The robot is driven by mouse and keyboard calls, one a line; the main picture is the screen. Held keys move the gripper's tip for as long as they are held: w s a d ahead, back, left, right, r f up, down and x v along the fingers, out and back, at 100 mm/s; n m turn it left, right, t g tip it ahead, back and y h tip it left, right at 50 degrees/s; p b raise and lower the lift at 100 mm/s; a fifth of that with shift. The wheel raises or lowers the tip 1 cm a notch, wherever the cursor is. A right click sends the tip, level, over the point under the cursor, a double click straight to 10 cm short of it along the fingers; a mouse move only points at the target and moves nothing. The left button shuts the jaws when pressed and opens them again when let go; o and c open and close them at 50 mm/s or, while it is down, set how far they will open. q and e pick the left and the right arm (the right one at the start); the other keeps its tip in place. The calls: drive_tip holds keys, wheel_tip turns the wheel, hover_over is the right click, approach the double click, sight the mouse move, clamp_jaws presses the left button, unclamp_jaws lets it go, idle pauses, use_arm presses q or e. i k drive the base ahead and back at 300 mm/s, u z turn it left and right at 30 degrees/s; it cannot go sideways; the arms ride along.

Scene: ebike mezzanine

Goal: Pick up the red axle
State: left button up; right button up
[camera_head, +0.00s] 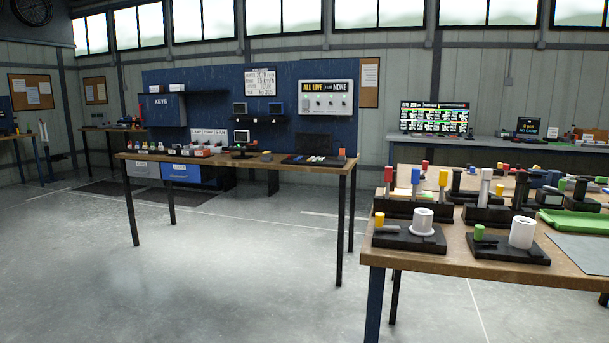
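A red-topped upright piece (388,174) stands in the left end of a black rack (405,208) on the right-hand workbench. It is small in view, and I cannot tell for sure that it is the red axle. Upright pieces with a blue top (415,176) and a yellow top (443,177) stand in the same rack to its right. Another small red-topped piece (424,166) shows just behind the rack. Neither of my grippers is in view.
The right-hand workbench (455,262) also holds black fixtures with white cylinders (423,221) (522,232), a green tray (575,222) and a grey mat (588,252). Another table (240,163) stands further back at left. The floor (200,275) in front is clear.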

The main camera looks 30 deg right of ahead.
sight(388, 170)
drive_tip(key=u, duration=0.2)
drive_tip(key=i, duration=1.35)
drive_tip(key=z, duration=1.05)
drive_tip(key=i, duration=0.95)
drive_tip(key=z, duration=0.9)
